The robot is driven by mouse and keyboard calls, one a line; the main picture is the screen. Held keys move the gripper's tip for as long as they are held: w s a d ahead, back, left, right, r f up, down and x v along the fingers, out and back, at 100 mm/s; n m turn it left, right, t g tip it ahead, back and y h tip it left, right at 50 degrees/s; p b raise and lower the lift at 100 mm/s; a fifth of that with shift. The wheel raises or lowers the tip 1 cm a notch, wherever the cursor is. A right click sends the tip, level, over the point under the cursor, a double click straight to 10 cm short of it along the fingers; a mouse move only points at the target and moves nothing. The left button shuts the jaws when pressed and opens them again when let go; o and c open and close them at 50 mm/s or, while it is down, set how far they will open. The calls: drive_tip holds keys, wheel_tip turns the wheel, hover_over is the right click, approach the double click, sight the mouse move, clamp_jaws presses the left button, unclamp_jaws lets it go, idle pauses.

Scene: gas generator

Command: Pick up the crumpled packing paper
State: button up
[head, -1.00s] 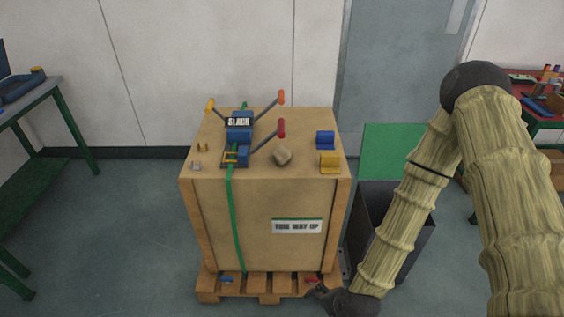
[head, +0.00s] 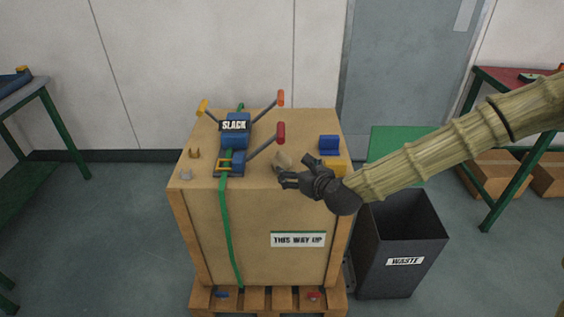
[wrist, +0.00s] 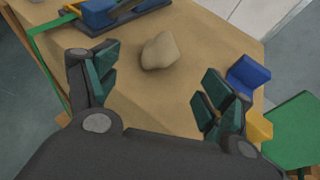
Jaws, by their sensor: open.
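The crumpled packing paper (wrist: 159,51) is a small tan lump on top of the wooden crate. In the head view the paper (head: 281,158) shows just behind my gripper, partly covered by it. My gripper (head: 284,179) is over the crate's front edge, on the near side of the paper. In the wrist view my gripper (wrist: 153,92) is open, its green-padded fingers wide apart and empty. The paper lies beyond the fingertips, between their lines, and does not touch them.
The crate (head: 255,215) stands on a pallet. A blue ratchet tool (head: 236,135) with raised levers and a green strap is left of the paper. Blue (head: 329,145) and yellow blocks are at right. A dark waste bin (head: 402,240) stands right of the crate.

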sight(285, 163)
drive_tip(key=shift+r+p+x, duration=0.15)
drive_tip(key=shift+p+x, duration=0.15)
drive_tip(key=shift+x, duration=2.35)
drive_tip(key=shift+r+p+x, duration=0.1)
drive_tip(key=shift+p+x, duration=0.15)
drive_tip(key=shift+x, duration=2.4)
drive_tip(key=shift+a, duration=0.1)
drive_tip(key=c, duration=0.9)
